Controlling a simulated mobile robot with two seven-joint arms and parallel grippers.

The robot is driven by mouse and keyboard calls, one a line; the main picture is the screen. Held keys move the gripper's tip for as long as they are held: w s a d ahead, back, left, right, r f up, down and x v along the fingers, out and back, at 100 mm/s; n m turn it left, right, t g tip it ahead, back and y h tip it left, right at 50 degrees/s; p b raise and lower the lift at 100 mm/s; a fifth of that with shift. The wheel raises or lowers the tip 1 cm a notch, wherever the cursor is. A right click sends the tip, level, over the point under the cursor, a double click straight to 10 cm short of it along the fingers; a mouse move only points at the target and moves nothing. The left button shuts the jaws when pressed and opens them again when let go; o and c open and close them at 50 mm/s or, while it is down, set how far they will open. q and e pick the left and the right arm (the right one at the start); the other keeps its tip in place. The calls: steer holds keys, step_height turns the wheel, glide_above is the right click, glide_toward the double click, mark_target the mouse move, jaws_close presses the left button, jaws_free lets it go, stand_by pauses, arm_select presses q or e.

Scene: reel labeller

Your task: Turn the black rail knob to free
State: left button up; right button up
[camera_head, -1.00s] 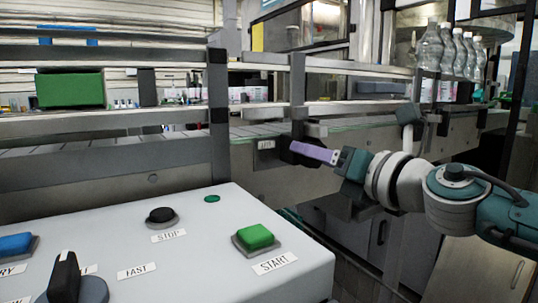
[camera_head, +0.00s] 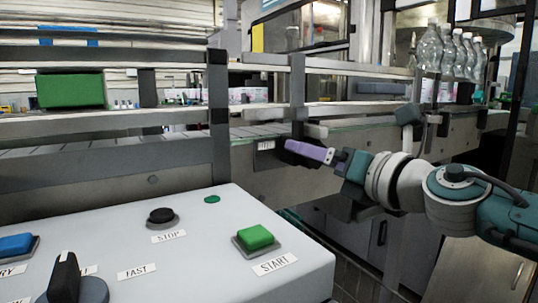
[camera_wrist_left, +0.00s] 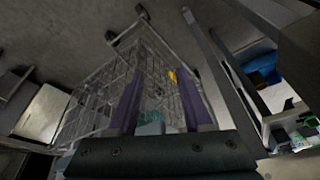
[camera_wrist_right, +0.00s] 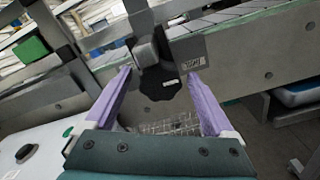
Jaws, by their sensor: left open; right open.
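The black rail knob (camera_wrist_right: 157,86) is round with a lobed edge and a small white mark on its face. It sits on the rail front in the right wrist view, beside a small label plate (camera_wrist_right: 193,64) whose lettering I cannot read surely. My right gripper (camera_wrist_right: 158,74) is open, its two purple fingers on either side of the knob with gaps visible. In the head view the right gripper (camera_head: 300,150) is at the rail and largely hides the knob. My left gripper (camera_wrist_left: 160,85) is open and empty; it shows only in the left wrist view.
A grey control panel (camera_head: 190,270) with a green START button (camera_head: 255,237) and black STOP button (camera_head: 162,215) stands at the front left. Guard rails (camera_head: 130,121) run along the conveyor. Clear bottles (camera_head: 432,50) stand at the right. A wire cart (camera_wrist_left: 100,95) lies below my left gripper.

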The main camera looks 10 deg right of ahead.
steer(key=shift+s, duration=0.1)
steer(key=p+v, duration=0.1)
steer(key=v, duration=0.8)
steer(key=shift+s+d, duration=0.15)
steer(key=shift+s, duration=0.2)
